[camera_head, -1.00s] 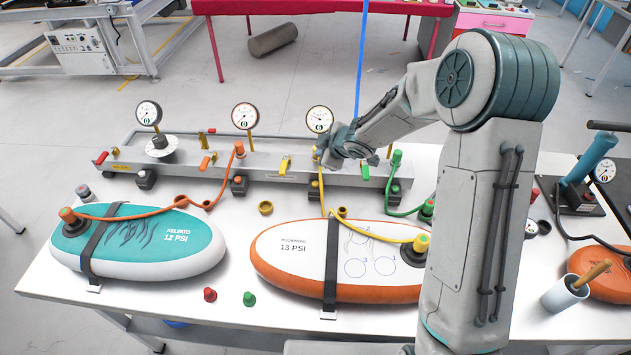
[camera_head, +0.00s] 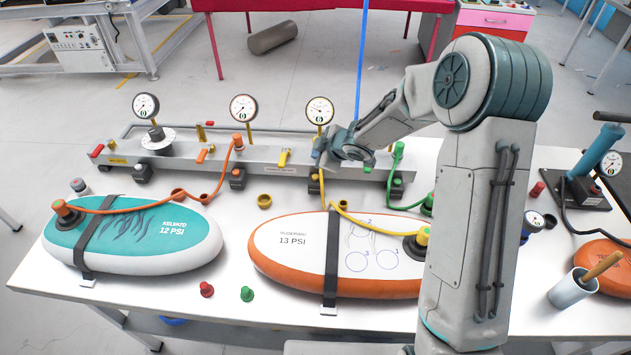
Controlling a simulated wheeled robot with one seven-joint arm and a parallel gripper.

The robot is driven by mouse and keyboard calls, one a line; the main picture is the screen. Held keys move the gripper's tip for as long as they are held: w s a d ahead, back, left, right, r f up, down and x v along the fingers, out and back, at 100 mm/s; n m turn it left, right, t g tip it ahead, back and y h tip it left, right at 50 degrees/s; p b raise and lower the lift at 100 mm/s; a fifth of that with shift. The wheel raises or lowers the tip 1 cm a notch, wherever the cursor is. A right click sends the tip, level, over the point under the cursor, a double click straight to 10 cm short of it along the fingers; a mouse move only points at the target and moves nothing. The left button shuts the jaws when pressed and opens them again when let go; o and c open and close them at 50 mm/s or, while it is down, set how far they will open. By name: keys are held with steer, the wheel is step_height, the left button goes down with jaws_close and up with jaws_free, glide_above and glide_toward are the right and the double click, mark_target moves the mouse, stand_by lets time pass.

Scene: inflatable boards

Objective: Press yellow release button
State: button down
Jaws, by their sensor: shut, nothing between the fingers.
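My gripper (camera_head: 328,158) is shut and empty. It is at the grey manifold bar (camera_head: 215,175), below the third gauge (camera_head: 320,110), at the upper end of the yellow hose (camera_head: 357,219). The gripper covers that part of the bar, and I cannot make out a yellow release button there or tell whether the fingertips touch one. The yellow hose runs down to a yellow-topped fitting (camera_head: 422,236) on the white and orange board (camera_head: 290,262) marked 13 PSI. A yellow lever (camera_head: 284,158) stands on the bar just left of the gripper.
A teal board (camera_head: 165,255) marked 12 PSI lies strapped at left, with an orange hose (camera_head: 120,210). A green hose (camera_head: 392,190) is right of my gripper. Red (camera_head: 207,289) and green (camera_head: 247,293) plugs lie in front. A white cup (camera_head: 570,289) stands at right.

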steer(key=shift+f+b, duration=2.25)
steer(key=shift+f, duration=0.55)
steer(key=shift+f, duration=0.2)
steer(key=shift+f+b, duration=0.25)
steer(key=shift+b, duration=0.05)
steer(key=shift+f+b, duration=0.45)
steer(key=shift+f, duration=0.1)
stand_by(0.4)
steer(key=shift+r, duration=0.15)
steer(key=shift+r+p, duration=0.8)
steer(key=shift+p, duration=0.2)
step_height(320, 180, up, 5)
steer(key=p, duration=0.5)
